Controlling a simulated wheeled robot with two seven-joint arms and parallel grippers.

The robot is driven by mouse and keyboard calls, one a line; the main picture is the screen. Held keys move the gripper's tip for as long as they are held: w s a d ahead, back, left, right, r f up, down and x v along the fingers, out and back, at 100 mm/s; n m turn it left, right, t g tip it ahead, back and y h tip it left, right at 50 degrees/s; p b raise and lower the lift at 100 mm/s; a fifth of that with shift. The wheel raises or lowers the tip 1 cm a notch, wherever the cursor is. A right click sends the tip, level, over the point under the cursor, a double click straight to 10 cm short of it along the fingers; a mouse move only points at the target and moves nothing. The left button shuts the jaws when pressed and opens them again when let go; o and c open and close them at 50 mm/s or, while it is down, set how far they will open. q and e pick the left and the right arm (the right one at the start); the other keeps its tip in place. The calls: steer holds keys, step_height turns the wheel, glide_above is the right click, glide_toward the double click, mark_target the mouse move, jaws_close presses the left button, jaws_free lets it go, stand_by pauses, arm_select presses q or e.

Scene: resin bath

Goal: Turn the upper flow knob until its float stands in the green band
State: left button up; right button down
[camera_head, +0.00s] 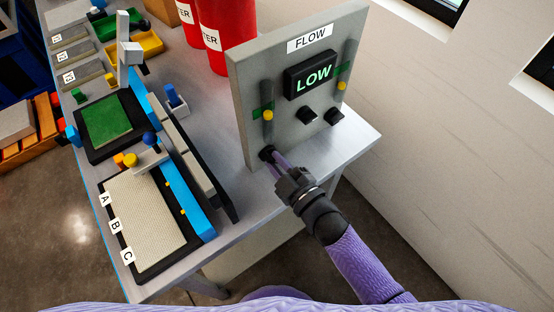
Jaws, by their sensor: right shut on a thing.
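The grey flow panel (290,130) stands upright on the table, with a FLOW label and a display (312,75) reading LOW in green. Its left tube has a yellow float (267,115) at the lower edge of a green band (258,109). Its right tube has a yellow float (341,86) below another green band (343,69). My right gripper (270,159) is shut on the black knob (265,151) under the left tube and partly hides it. Two more dark knobs, a middle one (307,115) and a right one (335,116), are untouched. My left gripper is not in view.
Red containers (222,35) stand behind the panel. To the left are a tray with a green plate (106,122) and a textured board (143,222) marked A, B, C. The table top right of the panel (352,137) is clear, with a wall beyond.

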steer(key=shift+f+m, duration=0.1)
steer(key=shift+m, duration=0.2)
stand_by(0.4)
steer(key=c, duration=0.6)
jaws_free()
steer(key=p+v, duration=0.2)
steer(key=v, duration=0.8)
steer(key=s+d+f+m+g+h, duration=0.4)
steer(key=s+d+f, duration=0.15)
steer(key=f, duration=0.45)
steer(key=s+d+f+m+g+h, duration=0.35)
steer(key=s+f+m+h, duration=0.2)
steer(key=f, duration=0.55)
steer(key=s+d+f+m+g, duration=0.1)
steer(key=s+g, duration=0.1)
steer(key=s, duration=0.3)
steer(key=s+d+f+m+g+h, duration=0.1)
steer(key=s+f+g, duration=0.1)
steer(key=s, duration=0.3)
steer(key=s+f+m+g, duration=0.1)
steer(key=s+f+g, duration=0.1)
steer(key=s, duration=0.4)
steer(key=shift+s+d+f+g, duration=0.1)
steer(key=shift+d+f+g, duration=0.15)
steer(key=shift+d, duration=0.15)
